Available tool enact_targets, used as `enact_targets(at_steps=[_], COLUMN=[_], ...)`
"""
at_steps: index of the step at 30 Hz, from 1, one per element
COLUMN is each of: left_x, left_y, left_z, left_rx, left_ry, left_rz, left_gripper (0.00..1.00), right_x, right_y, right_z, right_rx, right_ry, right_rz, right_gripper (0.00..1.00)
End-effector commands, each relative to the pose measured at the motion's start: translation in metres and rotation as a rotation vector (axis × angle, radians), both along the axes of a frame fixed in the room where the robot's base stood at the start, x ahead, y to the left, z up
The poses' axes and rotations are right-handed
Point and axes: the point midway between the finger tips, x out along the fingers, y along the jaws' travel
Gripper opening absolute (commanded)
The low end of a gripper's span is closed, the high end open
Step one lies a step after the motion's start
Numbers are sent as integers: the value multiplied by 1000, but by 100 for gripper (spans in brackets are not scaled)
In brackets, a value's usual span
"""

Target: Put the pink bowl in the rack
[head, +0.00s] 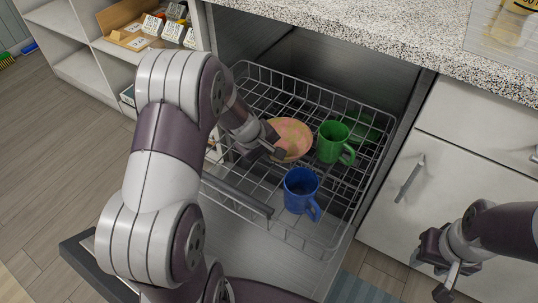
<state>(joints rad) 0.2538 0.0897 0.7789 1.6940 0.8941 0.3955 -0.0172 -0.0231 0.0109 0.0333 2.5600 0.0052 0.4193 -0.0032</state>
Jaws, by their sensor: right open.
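The pink bowl (289,137), pinkish-orange with mottled colouring, is at the middle of the wire rack (248,66), tilted with its face toward me. My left gripper (272,146) is at the bowl's left edge, touching or very close to it. Its fingers are partly hidden, so I cannot tell whether they are closed on the rim. I also cannot tell whether the bowl rests fully on the wires. My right gripper (447,278) is open and empty at the lower right, in front of the white cabinet and away from the rack.
A green mug (331,142) stands in the rack just right of the bowl, and a blue mug (300,190) stands nearer me. Another green item (366,128) lies behind the green mug. The speckled counter (370,35) overhangs the dishwasher. Shelves (85,68) stand at left.

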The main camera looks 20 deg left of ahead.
Motion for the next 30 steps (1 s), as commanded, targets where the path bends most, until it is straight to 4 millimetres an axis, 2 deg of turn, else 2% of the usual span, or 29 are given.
enact_targets(at_steps=[4, 6, 7, 17, 20, 23, 30], left_x=[0, 0, 0, 0, 0, -5, -29], left_y=[0, 0, 0, 0, 0, 4, 18], left_z=[-4, -2, -2, -3, 2, 19, 79], left_rx=[1, 0, 0, 1, 1, 2, 1], left_ry=[-2, 0, 0, 0, 0, -2, -3], left_rz=[0, -1, -1, 0, 0, 0, 2], left_gripper=[0, 28, 34, 34, 34, 34, 34], right_x=[0, 0, 0, 0, 0, 0, 0], right_y=[0, 0, 0, 0, 0, 0, 0], right_z=[-4, -2, -2, -3, 3, 12, 45], right_rx=[0, 0, 0, 0, 0, 0, 0], right_ry=[0, 0, 0, 0, 0, 0, 0], right_rz=[0, 0, 0, 0, 0, 0, 0], right_gripper=[43, 43, 43, 43, 43, 43, 43])
